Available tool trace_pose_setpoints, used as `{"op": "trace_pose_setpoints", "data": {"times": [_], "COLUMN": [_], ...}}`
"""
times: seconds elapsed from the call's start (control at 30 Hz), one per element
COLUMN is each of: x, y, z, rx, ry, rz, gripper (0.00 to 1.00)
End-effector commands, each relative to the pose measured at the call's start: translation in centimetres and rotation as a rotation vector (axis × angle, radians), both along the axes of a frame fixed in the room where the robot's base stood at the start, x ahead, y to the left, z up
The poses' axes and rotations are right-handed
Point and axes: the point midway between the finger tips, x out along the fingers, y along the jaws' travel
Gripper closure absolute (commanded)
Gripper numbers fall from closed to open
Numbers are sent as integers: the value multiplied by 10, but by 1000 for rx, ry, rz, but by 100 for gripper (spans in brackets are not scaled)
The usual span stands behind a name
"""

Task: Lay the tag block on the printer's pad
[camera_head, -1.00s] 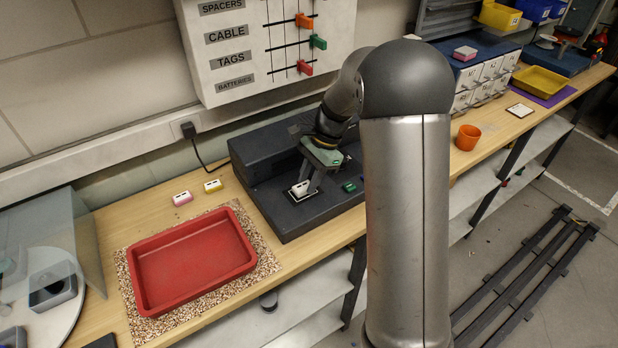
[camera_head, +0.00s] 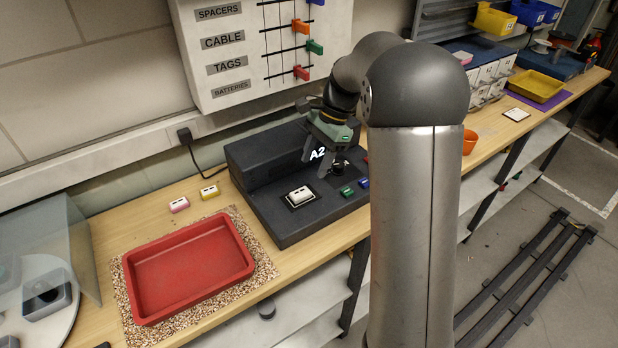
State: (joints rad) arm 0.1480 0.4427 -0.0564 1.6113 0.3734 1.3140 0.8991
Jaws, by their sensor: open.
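The dark printer (camera_head: 268,215) stands on the wooden bench, with a raised back part showing "A2". A white tag block (camera_head: 300,195) lies on the printer's white-edged pad (camera_head: 291,207), with dark marks on its top. My gripper (camera_head: 314,170) is open and empty. It hangs above the printer, above and to the right of the block and apart from it. My arm hides the right end of the printer.
A red tray (camera_head: 190,270) lies on a speckled mat (camera_head: 120,285) at the left. Green (camera_head: 347,192) and blue buttons (camera_head: 363,183) sit on the printer. A labelled board (camera_head: 255,50) hangs above.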

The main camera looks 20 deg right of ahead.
Motion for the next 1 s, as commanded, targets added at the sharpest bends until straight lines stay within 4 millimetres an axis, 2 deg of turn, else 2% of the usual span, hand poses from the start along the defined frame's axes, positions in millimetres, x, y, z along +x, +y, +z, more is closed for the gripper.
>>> {"op": "trace_pose_setpoints", "data": {"times": [0.1, 0.3, 0.37, 0.43, 0.47, 0.57, 0.63, 0.8, 0.9, 1.0], "x": [3, 5, -1, -16, -26, -74, -115, -208, -247, -271], "y": [-9, -16, -14, -9, -5, 8, 17, 28, 30, 29], "z": [21, 41, 44, 48, 50, 52, 48, 21, 4, -9], "rx": [0, 0, -6, -20, -27, -73, -112, -202, -242, -264], "ry": [-3, -2, -12, -38, -56, -133, -195, -313, -356, -379], "rz": [-1, 2, 22, 80, 119, 304, 470, 870, 1052, 1168], "gripper": [50, 50, 50, 50, 50, 50, 50, 50, 50, 50]}}
